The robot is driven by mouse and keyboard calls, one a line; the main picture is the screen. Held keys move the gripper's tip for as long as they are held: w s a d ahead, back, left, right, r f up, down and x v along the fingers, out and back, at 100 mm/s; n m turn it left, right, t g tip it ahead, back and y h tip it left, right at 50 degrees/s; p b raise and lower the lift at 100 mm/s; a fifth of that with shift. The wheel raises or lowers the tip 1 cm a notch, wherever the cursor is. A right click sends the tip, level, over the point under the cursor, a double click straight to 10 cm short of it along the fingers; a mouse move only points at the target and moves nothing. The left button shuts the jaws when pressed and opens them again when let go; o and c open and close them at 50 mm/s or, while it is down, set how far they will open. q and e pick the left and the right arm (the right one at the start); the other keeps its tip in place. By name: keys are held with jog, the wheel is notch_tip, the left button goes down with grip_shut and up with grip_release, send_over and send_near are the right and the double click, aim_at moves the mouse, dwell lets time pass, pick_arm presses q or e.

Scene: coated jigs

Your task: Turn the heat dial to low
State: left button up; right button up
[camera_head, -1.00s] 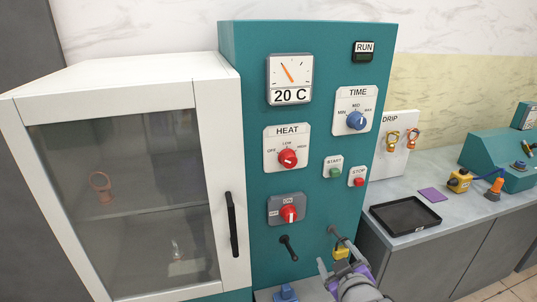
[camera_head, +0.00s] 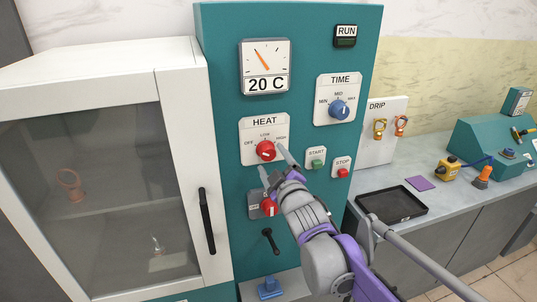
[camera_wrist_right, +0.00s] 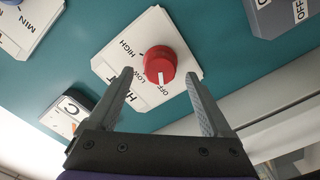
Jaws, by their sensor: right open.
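The red heat dial (camera_head: 265,151) sits on a white plate (camera_head: 245,130) marked OFF, LOW and HIGH, on the teal cabinet front. In the right wrist view the dial (camera_wrist_right: 158,62) shows a white mark facing the OFF label. My right gripper (camera_head: 275,163) is open, with its two fingers pointing at the dial from below right. In the right wrist view the fingertips (camera_wrist_right: 158,76) lie on either side of the dial, and the gap between them is empty. Whether they touch the dial cannot be told. My left gripper is not in view.
A red ON switch (camera_head: 268,206) is partly covered by my right gripper. The blue time dial (camera_head: 340,109), green start button (camera_head: 316,163) and red stop button (camera_head: 343,173) are close by. A glass-doored white cabinet (camera_head: 177,150) stands left, a black tray (camera_head: 395,219) right.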

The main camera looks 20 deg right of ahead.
aim_at(269, 155)
jog(key=shift+w, duration=1.7)
grip_shut()
